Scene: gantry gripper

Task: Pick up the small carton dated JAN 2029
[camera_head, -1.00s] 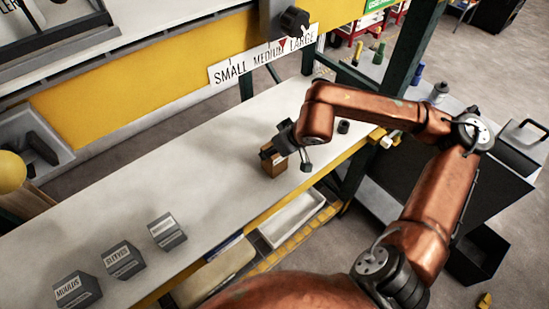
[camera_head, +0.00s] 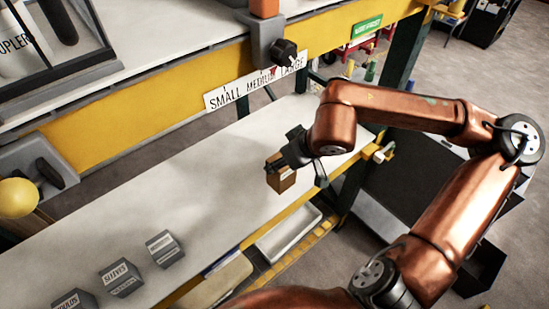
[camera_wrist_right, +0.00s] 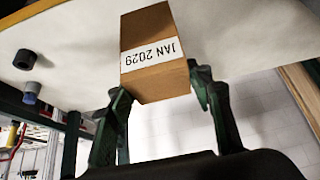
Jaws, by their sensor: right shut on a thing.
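The small carton (camera_head: 281,179) is a brown box in my right gripper over the white table, in the head view. In the right wrist view the carton (camera_wrist_right: 152,82) shows a white label reading JAN 2029. My right gripper (camera_wrist_right: 158,88) is shut on it, with one dark finger on each side. In the head view the right gripper (camera_head: 290,160) comes down to the carton from the right, and the carton appears raised off the tabletop. My left gripper is not in view.
Grey labelled blocks (camera_head: 164,248) stand on the table's near left. A SMALL MEDIUM LARGE sign (camera_head: 255,82) hangs on the yellow beam behind. Two dark cylinders (camera_wrist_right: 25,60) show in the right wrist view. The middle of the white table (camera_head: 190,190) is clear.

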